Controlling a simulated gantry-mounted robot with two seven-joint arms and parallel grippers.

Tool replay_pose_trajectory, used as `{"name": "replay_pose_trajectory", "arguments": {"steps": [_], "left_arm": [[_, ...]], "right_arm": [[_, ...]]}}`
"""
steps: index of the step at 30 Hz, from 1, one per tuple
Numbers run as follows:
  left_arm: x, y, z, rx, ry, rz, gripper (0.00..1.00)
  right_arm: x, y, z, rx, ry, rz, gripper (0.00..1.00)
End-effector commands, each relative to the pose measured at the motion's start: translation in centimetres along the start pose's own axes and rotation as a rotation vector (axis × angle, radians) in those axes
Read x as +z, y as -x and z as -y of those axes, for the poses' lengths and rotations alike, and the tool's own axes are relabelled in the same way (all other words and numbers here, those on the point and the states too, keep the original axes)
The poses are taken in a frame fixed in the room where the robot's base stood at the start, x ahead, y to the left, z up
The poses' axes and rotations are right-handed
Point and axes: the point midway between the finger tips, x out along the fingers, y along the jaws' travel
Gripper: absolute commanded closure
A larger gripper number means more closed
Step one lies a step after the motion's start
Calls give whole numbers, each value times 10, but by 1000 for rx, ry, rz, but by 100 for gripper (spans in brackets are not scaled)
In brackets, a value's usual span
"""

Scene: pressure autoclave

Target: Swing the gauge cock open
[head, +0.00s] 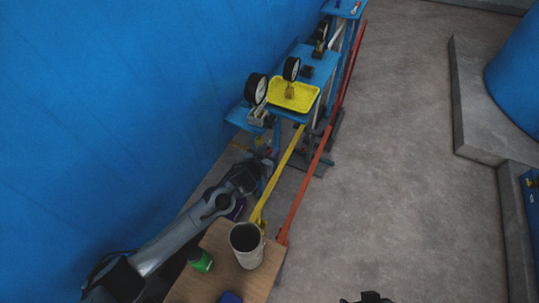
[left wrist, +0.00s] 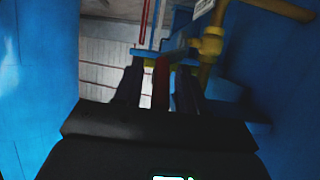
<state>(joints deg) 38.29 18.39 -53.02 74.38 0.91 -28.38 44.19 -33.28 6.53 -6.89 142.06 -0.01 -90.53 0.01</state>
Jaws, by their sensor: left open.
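My left gripper (head: 268,158) is low beside the blue stand, below the nearest pressure gauge (head: 256,89). In the left wrist view its two dark fingers (left wrist: 159,92) are open. A red bar (left wrist: 161,82), possibly the cock's lever, shows between them; I cannot tell whether they touch it. A yellow pipe with a bulky fitting (left wrist: 212,42) is just right of the fingers. The gauge cock cannot be clearly made out in the head view. A dark part at the bottom edge, probably my right gripper (head: 367,298), is mostly cut off.
A yellow tray (head: 300,96) and more gauges (head: 291,68) are on the blue stand. Yellow (head: 281,172) and red (head: 308,180) rails run beside it. A wooden table (head: 218,238) holds a grey cup (head: 247,247) and a green item (head: 202,261). A blue wall (head: 110,100) borders the left.

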Motion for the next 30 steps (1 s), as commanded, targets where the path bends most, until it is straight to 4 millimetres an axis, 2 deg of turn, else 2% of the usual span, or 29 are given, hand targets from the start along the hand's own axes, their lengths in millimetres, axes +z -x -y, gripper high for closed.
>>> {"name": "replay_pose_trajectory", "arguments": {"steps": [12, 13, 21, 30], "left_arm": [[0, -4, 0, 1, 0, 1, 60], [0, -4, 0, 1, 0, 0, 61], [0, -3, 0, 1, 0, 0, 100], [-2, -3, 0, 0, 0, 2, 100]], "right_arm": [[2, -4, -2, 6, 8, 1, 27], [2, -4, -2, 7, 9, 1, 27], [2, -4, -2, 8, 10, 1, 27], [1, -2, -1, 5, 6, 0, 27]]}}
